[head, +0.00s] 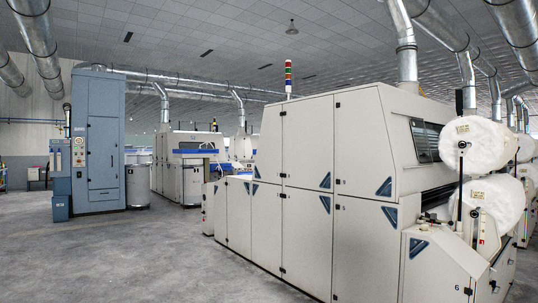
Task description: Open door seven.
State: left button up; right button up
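A large cream carding machine (305,185) fills the middle and right of the head view. Its side carries several closed door panels in an upper and a lower row, with dark blue triangular corner marks and small black latches. A low panel at the front right (432,268) bears a digit that looks like 6. Small marks on the other panels are too small to read surely. I cannot make out a door marked 7. Neither of my grippers shows.
White fibre rolls (478,143) stand at the machine's right end. A tall blue-grey cabinet (98,140) and a round metal bin (138,186) stand at the left. More machines (185,170) stand behind. The grey floor (130,255) at front left is clear.

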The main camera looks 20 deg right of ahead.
aim_at(268, 166)
jog(key=i+l+z, duration=0.3)
jog(key=i, duration=0.15)
jog(key=i+z, duration=0.25)
jog(key=i, duration=0.2)
jog(key=i+z, duration=0.15)
jog(key=i, duration=5.55)
jog(key=l, duration=0.1)
